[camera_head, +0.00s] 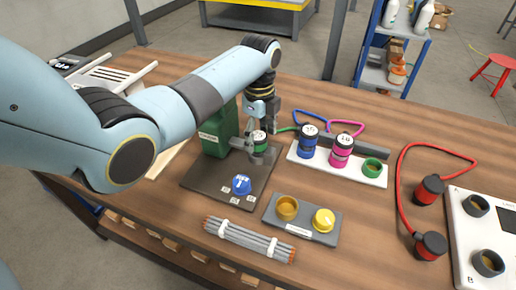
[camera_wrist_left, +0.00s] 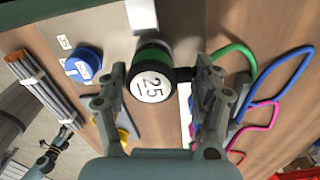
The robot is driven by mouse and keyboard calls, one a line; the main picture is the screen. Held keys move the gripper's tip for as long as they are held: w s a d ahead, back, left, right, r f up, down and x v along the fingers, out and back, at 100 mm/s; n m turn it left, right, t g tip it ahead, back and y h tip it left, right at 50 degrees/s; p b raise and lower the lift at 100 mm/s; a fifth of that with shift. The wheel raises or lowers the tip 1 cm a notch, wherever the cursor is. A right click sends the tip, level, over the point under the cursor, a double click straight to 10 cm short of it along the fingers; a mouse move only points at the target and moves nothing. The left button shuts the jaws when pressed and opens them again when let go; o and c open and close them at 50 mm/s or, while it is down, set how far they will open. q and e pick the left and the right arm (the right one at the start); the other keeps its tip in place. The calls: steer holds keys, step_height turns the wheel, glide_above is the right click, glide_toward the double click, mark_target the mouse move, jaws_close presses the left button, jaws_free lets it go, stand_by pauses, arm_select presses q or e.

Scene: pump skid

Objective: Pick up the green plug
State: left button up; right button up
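The green plug (camera_head: 259,140) has a black body, a green ring and a white top. A dark gripper, apparently my right one (camera_wrist_left: 52,150), shows small at lower left in the left wrist view.
A white rack (camera_head: 337,174) holds a blue plug (camera_head: 308,143) and a magenta plug (camera_head: 341,152), beside an empty green ring (camera_head: 372,168). A blue knob (camera_head: 241,185) is on the board. A grey tray (camera_head: 302,230) and bundled rods (camera_head: 248,240) are in front. Red-corded plugs (camera_head: 429,189) lie right.

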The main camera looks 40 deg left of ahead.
arm_select(q)
steer(key=c, duration=0.9)
steer(key=shift+r, duration=0.15)
steer(key=shift+r, duration=0.25)
steer(key=r, duration=0.3)
steer(key=shift+d+r, duration=0.25)
steer(key=shift+r, duration=0.1)
steer(key=s+d+r, duration=0.3)
steer(key=d+r, duration=0.3)
steer(key=d, duration=0.4)
steer(key=shift+s+d+r, duration=0.2)
steer(key=shift+d+r, duration=0.1)
steer(key=shift+d, duration=0.05)
